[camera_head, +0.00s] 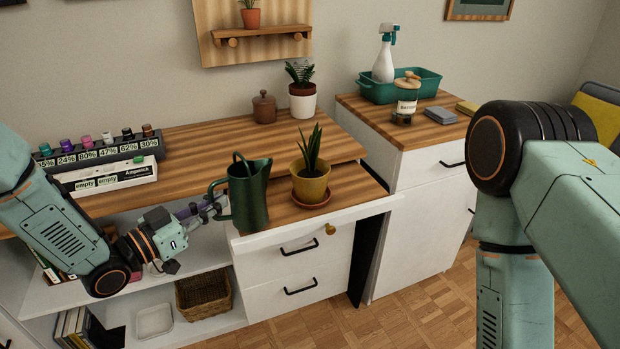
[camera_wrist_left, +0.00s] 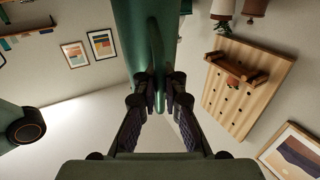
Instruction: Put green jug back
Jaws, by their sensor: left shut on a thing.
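The green jug (camera_head: 250,196) is upright at the front edge of the wooden desk top, just left of the potted plant in a yellow pot (camera_head: 311,184). I cannot tell whether its base touches the wood. My left gripper (camera_head: 213,204) reaches in from the left and is shut on the jug's handle. In the left wrist view the jug (camera_wrist_left: 134,35) fills the top middle, and the gripper's fingers (camera_wrist_left: 160,92) close on both sides of its handle (camera_wrist_left: 157,65). My right arm shows at the right, but its gripper is out of view.
A rack of several labelled bottles (camera_head: 100,150) is at the left. A higher cabinet at the right holds a green tray (camera_head: 428,85) and a jar (camera_head: 406,103).

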